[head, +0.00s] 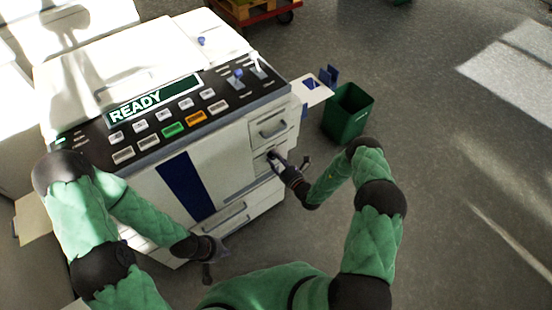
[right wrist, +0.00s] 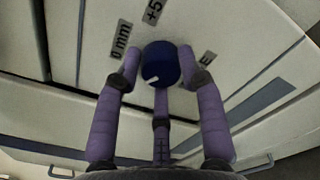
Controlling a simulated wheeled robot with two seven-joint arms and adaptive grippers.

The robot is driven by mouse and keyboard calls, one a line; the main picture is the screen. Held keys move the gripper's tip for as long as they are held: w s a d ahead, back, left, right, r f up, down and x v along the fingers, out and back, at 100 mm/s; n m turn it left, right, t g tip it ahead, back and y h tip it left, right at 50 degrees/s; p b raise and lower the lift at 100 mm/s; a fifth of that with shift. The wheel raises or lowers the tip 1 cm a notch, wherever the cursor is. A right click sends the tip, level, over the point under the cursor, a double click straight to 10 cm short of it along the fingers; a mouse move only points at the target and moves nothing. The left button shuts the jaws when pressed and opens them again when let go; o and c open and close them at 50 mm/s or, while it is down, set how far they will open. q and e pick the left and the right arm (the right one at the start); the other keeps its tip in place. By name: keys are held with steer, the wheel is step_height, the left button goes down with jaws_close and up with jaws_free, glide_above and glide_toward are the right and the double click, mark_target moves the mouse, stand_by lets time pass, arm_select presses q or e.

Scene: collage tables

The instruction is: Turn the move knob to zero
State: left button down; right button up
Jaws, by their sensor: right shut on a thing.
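The move knob (right wrist: 160,62) is a round dark blue knob on the machine's pale front panel in the right wrist view. Its short white pointer mark shows at its lower left. A label reading "0 mm" (right wrist: 120,39) sits to the upper left of it and a "+5" label (right wrist: 153,11) above it. My right gripper (right wrist: 160,70) is shut on the knob, its purple fingers around it. In the head view this gripper (head: 276,160) is at the machine's right front and mostly hides the knob. My left gripper (head: 212,248) hangs empty near the machine's lower front; its fingers are too small to judge.
The large white machine (head: 225,150) has a top panel with a "READY" display (head: 150,99) and several buttons. A side tray (head: 308,92) juts out at right. A green bin (head: 348,112) stands on the floor beyond it. The floor at right is clear.

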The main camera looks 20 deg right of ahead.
steer(key=shift+w+d+r, duration=0.1)
steer(key=shift+d+r, duration=0.05)
steer(key=shift+r, duration=0.05)
steer(key=m, duration=0.7)
steer(key=m+p, duration=0.1)
steer(key=m, duration=0.3)
steer(key=shift+w+d, duration=0.2)
steer(key=shift+d, duration=0.1)
steer(key=shift+m, duration=0.3)
steer(key=o, duration=0.9)
steer(key=shift+o, duration=1.1)
steer(key=shift+f, duration=0.2)
steer(key=shift+s, duration=0.1)
steer(key=shift+s+a, duration=0.15)
